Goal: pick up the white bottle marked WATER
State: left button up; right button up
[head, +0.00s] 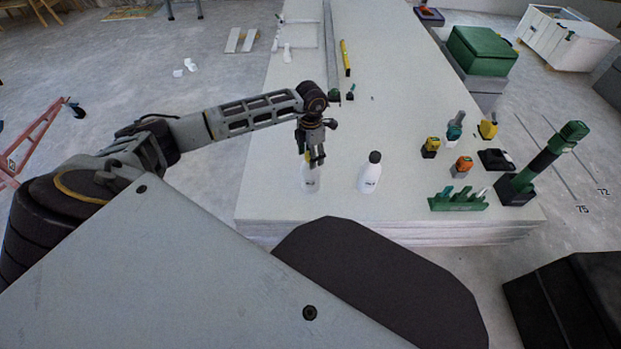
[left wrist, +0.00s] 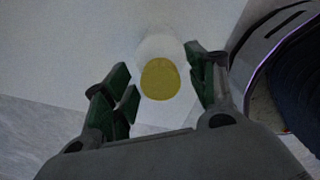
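Two white bottles stand upright near the front edge of the stacked-panel table. One bottle (head: 311,183) has a yellow cap, which shows in the left wrist view (left wrist: 160,79). The other bottle (head: 370,177) has a black cap and stands apart to the right. Both carry small dark labels, too small to read. My left gripper (head: 316,160) is pointing down over the yellow-capped bottle and partly hides its top. In the left wrist view its fingers (left wrist: 157,80) are open, one on each side of the yellow cap, with gaps visible. My right gripper is out of view.
On the table (head: 270,190), a green rack (head: 458,202), yellow and orange tools (head: 462,165) and a dark green upright tool (head: 548,160) stand at the right. A yellow level (head: 345,58) lies farther back. The table's middle is mostly clear.

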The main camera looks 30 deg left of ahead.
pick_arm(q)
grip_shut()
jog(key=shift+r, duration=0.1)
dwell(0.4)
jog(key=shift+r+p, duration=0.35)
jog(key=shift+r, duration=0.35)
notch_tip(320, 180, up, 8)
jog(key=p, duration=0.3)
jog(key=shift+r, duration=0.25)
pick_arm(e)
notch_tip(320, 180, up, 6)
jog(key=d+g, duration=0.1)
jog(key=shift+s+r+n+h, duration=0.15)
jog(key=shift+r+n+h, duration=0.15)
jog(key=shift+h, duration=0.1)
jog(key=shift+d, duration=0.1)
